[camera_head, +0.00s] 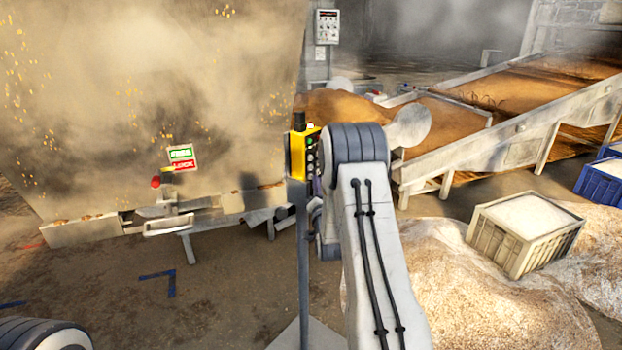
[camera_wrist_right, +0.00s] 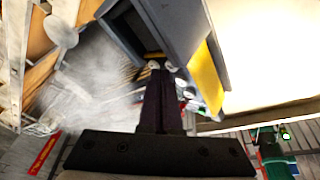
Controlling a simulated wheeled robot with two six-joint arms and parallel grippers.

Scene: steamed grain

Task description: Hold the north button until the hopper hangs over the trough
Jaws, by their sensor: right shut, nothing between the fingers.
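A yellow control box (camera_head: 298,155) with a column of small buttons stands on a grey post in the middle of the head view. I cannot read which button is north. My right gripper (camera_wrist_right: 160,72) is shut and empty, its dark fingertips close against the box's housing (camera_wrist_right: 207,75) in the right wrist view. I cannot tell whether they press a button. In the head view my right arm hides the gripper. A large dusty metal body (camera_head: 110,90), apparently the hopper, fills the left, with a FREE/LOCK sign (camera_head: 182,157). I cannot clearly identify the trough. My left gripper is out of view.
A sloping conveyor (camera_head: 510,145) with brown grain runs at the right. A grey crate (camera_head: 500,245) of white material stands by pale heaps (camera_head: 480,305), with blue crates (camera_head: 590,182) beyond. A wall panel (camera_head: 327,27) hangs behind. Steam blurs the back.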

